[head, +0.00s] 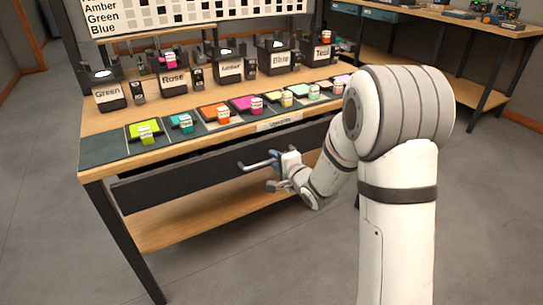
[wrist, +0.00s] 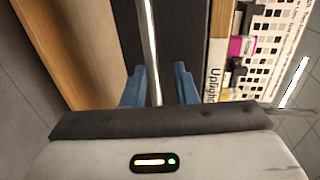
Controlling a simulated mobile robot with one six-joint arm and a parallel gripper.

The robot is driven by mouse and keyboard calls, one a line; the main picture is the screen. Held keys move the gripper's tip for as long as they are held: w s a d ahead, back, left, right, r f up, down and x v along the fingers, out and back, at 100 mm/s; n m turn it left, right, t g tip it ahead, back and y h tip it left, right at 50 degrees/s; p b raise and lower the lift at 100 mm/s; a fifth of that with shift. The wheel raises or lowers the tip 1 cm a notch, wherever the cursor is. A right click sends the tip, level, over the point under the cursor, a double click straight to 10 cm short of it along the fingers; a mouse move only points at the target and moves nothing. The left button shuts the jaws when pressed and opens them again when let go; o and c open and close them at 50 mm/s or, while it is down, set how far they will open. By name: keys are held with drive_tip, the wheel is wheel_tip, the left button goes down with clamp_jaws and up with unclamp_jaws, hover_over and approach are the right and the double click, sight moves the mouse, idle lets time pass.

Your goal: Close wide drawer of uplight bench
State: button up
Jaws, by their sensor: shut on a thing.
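The bench (head: 90,175) has a wide dark drawer (head: 190,182) under its top, with a silver bar handle (head: 258,164). The drawer front stands somewhat forward of the bench edge, with a dark gap above it, so it looks partly open. My gripper (head: 281,168) is at the right part of the handle. The dark drawer front (wrist: 190,45) lies behind the bar. The inside of the drawer is hidden.
Several labelled dark lights, such as Green (head: 108,92) and Rose (head: 173,82), stand on the bench top. Coloured samples lie on a dark strip (head: 100,148) along its front. A lower wooden shelf (head: 200,220) is bare. The floor (head: 230,275) in front is clear.

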drive_tip(key=shift+r, duration=0.3)
